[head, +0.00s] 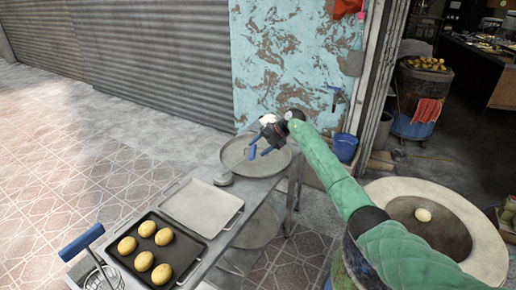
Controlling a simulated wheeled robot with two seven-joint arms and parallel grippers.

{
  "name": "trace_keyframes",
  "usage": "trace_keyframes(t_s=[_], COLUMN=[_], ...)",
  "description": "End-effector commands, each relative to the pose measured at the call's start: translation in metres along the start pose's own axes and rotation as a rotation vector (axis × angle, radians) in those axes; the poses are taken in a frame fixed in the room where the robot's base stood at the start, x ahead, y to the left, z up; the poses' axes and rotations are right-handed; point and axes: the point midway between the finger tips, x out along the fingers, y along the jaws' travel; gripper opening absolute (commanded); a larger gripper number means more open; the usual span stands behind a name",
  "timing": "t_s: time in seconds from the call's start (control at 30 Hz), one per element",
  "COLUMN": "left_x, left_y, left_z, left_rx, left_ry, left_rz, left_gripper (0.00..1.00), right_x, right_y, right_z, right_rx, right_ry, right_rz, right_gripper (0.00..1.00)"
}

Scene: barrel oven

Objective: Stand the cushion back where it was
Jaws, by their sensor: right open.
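My right gripper (262,151) is open, with its blue fingers over the round metal tray (240,165) at the far end of the metal table. Nothing shows clearly between the fingers. A white patch shows just behind the gripper's wrist, too small to tell what it is. A small pale round piece (224,180) lies beside the round tray's near edge; I cannot tell if it is the cushion. No other thing shows clearly as a cushion. My left gripper is not in view.
A pale rectangular tray (202,205) lies bare, next to a dark tray (185,262) with several round buns. A blue-handled tool (82,242) stands at the near left. The round oven (475,225) at right holds one pale bun (423,215). A blue bucket (345,147) stands by the wall.

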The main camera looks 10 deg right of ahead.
Motion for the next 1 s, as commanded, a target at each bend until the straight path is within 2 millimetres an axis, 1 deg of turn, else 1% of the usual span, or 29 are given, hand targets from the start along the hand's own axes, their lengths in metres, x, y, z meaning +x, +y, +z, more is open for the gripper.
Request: trace_keyframes(t_s=[1.0], left_x=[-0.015], left_y=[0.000], left_z=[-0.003], left_rx=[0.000], left_ry=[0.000], left_rz=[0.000], left_gripper=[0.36], right_x=[-0.042], right_y=[0.000], right_z=[0.000], right_rx=[0.000], right_ry=[0.000], right_rz=[0.000], right_gripper=[0.55])
